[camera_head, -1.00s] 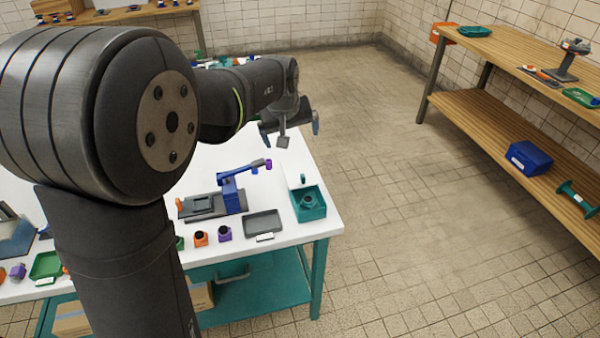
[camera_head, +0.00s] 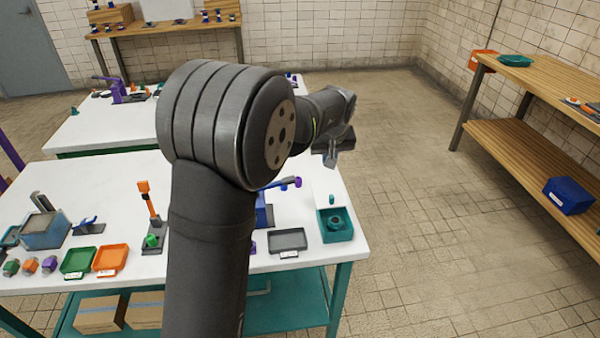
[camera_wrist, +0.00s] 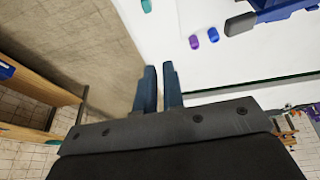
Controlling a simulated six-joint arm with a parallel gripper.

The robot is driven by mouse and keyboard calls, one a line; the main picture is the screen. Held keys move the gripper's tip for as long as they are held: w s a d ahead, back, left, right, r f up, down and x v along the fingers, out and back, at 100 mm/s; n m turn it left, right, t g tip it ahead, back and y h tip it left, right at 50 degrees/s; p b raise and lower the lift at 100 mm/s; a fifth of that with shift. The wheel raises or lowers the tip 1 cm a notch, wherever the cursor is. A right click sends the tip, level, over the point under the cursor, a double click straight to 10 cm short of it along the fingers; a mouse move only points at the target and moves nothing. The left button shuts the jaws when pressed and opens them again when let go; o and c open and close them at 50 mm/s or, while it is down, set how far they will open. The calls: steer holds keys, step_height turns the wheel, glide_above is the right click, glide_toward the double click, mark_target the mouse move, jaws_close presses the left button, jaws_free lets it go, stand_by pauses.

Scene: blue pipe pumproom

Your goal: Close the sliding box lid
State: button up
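The teal box (camera_head: 337,236) stands at the front right corner of the white table. Its top is open and a round dark teal part (camera_head: 334,223) shows inside. A white lid with a small teal knob (camera_head: 331,199) appears slid back behind the box; its edges blend with the white table. My gripper (camera_head: 331,158) hangs above the table's right side, behind and above the box, not touching it. In the wrist view two blue fingers (camera_wrist: 158,88) stand apart with a narrow empty gap. A teal bit (camera_wrist: 146,6), perhaps the knob, shows at that view's top edge.
A grey tray (camera_head: 288,240) lies left of the box. Open floor lies right of the table, before a wooden shelf (camera_head: 530,140).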

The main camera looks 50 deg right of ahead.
steer(key=d+f, duration=0.1)
steer(key=f, duration=0.1)
steer(key=shift+w+d+f, duration=0.15)
steer(key=shift+d+f, duration=0.25)
jaws_close()
glide_toward(327, 192)
steer(key=d+f, duration=0.1)
steer(key=w+d+f, duration=0.1)
steer(key=f, duration=0.1)
steer(key=w+d+f, duration=0.1)
steer(key=f, duration=0.1)
steer(key=shift+w+d+f, duration=0.1)
steer(key=shift+w+f, duration=0.15)
steer(key=shift+s+a+r, duration=0.2)
steer(key=shift+s+a, duration=0.7)
steer(key=shift+a, duration=0.05)
steer(key=shift+s+a, duration=0.4)
steer(key=shift+s, duration=0.05)
steer(key=s+a, duration=0.6)
steer(key=shift+s+a, duration=0.2)
steer(key=shift+s+a+f, duration=0.15)
steer(key=shift+s+a, duration=0.2)
steer(key=shift+a, duration=0.05)
